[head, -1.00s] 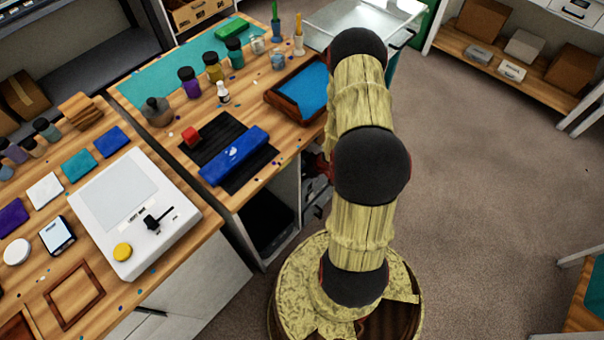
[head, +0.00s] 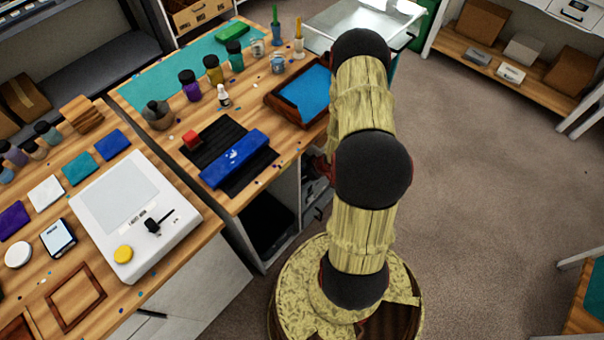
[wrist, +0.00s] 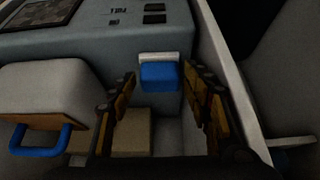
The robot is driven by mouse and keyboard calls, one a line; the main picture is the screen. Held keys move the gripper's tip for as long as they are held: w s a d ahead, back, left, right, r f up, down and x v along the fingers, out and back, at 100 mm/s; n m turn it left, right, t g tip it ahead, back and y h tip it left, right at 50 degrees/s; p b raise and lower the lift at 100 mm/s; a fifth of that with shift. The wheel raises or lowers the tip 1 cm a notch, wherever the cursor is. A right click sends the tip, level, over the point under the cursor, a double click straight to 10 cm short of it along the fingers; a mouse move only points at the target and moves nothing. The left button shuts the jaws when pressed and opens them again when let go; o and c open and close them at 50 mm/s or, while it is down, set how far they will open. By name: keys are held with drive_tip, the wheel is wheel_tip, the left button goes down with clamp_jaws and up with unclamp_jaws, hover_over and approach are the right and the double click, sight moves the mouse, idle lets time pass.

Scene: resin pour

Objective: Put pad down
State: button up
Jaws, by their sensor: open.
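My gripper (wrist: 161,76) shows in the wrist view with its two yellow-and-black fingers spread apart. Between and beyond the fingertips is a small blue block (wrist: 159,78) with a white upper edge, in front of a grey machine (wrist: 105,40). I cannot tell whether this block is the pad, or whether it is fixed to the machine. No contact between it and the fingers can be made out. In the head view my arm hides the gripper and whatever is at it.
In the wrist view a pale box (wrist: 50,100) with a blue handle (wrist: 40,140) stands at left. In the head view a workbench carries a blue long object (head: 234,158) on a black mat (head: 205,150), a wooden tray (head: 273,97) and several bottles. Open floor (head: 490,200) lies at right.

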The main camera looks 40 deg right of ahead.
drive_tip(key=p+v, duration=0.4)
drive_tip(key=v, duration=0.6)
drive_tip(key=shift+s+r, duration=0.2)
drive_tip(key=shift+r, duration=0.2)
drive_tip(key=shift+f, duration=0.1)
